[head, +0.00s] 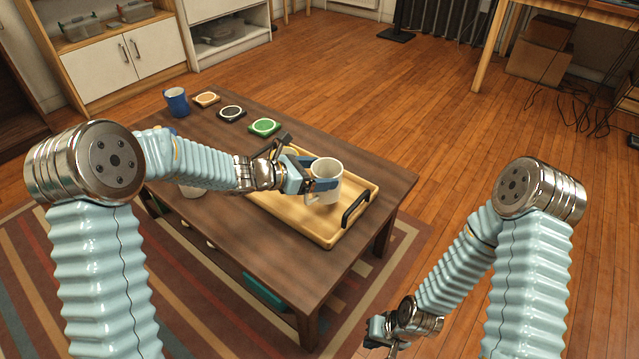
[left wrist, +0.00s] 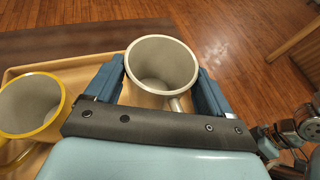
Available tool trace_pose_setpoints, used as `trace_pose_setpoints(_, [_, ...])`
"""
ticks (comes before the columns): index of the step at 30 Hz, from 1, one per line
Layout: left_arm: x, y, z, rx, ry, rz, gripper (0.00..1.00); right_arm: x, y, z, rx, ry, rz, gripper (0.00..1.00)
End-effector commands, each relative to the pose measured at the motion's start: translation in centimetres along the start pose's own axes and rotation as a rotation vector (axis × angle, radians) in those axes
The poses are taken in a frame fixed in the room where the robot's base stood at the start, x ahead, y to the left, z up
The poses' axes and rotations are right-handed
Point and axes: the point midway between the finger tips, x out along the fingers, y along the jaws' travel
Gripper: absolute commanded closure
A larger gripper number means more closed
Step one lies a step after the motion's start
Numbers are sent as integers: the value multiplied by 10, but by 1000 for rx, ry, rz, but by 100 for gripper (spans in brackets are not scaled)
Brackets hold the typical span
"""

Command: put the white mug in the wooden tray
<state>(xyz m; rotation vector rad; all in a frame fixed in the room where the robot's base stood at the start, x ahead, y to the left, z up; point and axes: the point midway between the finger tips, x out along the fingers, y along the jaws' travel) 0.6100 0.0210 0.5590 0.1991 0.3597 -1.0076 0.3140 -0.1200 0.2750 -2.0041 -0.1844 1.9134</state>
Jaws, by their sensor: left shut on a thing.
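The white mug (head: 326,170) is upright in my left gripper (head: 318,185), over the right part of the wooden tray (head: 318,232). In the left wrist view, the white mug (left wrist: 160,62) sits between the two blue fingers, its handle toward the palm. My left gripper is shut on it. Whether the mug's base touches the tray floor is hard to tell. The tray has dark handles and lies on the brown table. My right gripper (head: 378,335) is low at the right, away from the table; its fingers are too unclear to read.
A yellow-rimmed mug (left wrist: 28,108) stands in the tray, left of the white mug. A whitish object (head: 192,191) is partly hidden by my left arm.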

Motion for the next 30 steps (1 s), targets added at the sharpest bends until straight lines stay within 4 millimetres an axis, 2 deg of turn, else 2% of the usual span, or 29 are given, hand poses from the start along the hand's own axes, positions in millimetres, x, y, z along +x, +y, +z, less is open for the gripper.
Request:
trace_pose_setpoints(5, [12,4,-7,1,-1,-1,58,1,0,0,0,0,0,100])
trace_pose_setpoints(10, [21,4,-32,-1,0,-1,58,3,2,0,1,2,2,100])
trace_pose_setpoints(22, [23,4,-38,2,-2,0,58,7,5,-1,3,4,3,100])
trace_pose_setpoints(23, [23,4,-37,1,-1,1,13,5,4,-1,3,4,3,100])
trace_pose_setpoints(25, [23,4,-36,1,0,0,2,5,4,-1,3,3,3,100])
trace_pose_setpoints(26, [23,4,-36,1,0,0,0,5,4,-1,3,3,3,100])
trace_pose_setpoints(30, [23,4,-36,1,0,0,0,5,4,-1,3,3,3,100])
